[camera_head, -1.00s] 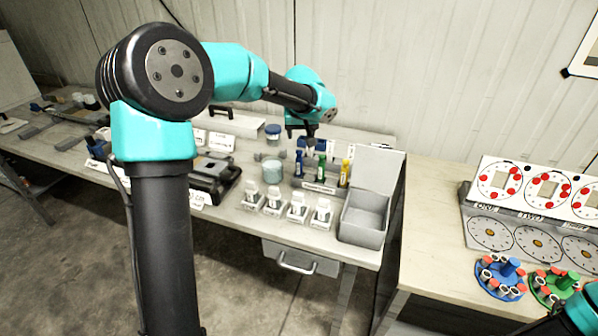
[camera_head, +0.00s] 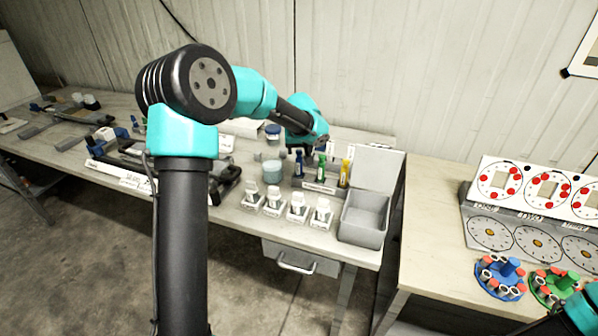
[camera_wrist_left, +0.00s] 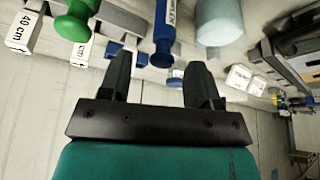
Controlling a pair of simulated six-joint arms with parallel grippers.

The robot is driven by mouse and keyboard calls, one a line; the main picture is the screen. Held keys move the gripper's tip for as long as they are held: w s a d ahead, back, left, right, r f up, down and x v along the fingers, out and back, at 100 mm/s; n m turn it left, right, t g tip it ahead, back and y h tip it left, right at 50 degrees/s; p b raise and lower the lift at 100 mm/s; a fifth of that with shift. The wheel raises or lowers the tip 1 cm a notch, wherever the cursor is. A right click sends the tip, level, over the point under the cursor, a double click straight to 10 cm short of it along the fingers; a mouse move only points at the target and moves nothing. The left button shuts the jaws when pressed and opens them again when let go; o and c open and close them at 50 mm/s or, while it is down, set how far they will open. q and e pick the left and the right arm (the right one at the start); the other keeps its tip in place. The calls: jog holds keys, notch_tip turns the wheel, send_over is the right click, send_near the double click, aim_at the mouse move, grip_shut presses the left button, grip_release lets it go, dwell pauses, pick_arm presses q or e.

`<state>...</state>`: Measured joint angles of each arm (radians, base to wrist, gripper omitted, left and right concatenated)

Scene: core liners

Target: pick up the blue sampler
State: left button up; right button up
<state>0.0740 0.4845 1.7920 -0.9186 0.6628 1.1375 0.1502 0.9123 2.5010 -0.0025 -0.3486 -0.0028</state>
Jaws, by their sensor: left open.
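The blue sampler (camera_head: 299,164) stands upright in a low rack on the workbench, left of the green sampler (camera_head: 321,166) and yellow sampler (camera_head: 345,172). My left gripper (camera_head: 304,147) is just above and behind it in the head view, partly hidden by my wrist. In the left wrist view my left gripper (camera_wrist_left: 158,68) is open and empty. There the blue sampler (camera_wrist_left: 163,42) shows beyond the gap between the fingers, with a white label on its shaft. I cannot tell whether they touch. The green sampler (camera_wrist_left: 72,24) shows at the upper left.
A pale cup (camera_head: 274,170) stands left of the rack. Several white-capped bottles (camera_head: 297,207) stand in front. An open grey box (camera_head: 366,215) is at the right. Blue (camera_head: 500,278) and green (camera_head: 552,286) carousels sit on the right-hand table.

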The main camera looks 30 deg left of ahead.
aim_at(299, 171)
pick_arm(q)
jog(key=x, duration=0.5)
jog(key=shift+s, duration=0.1)
dwell(0.3)
grip_shut()
dwell(0.4)
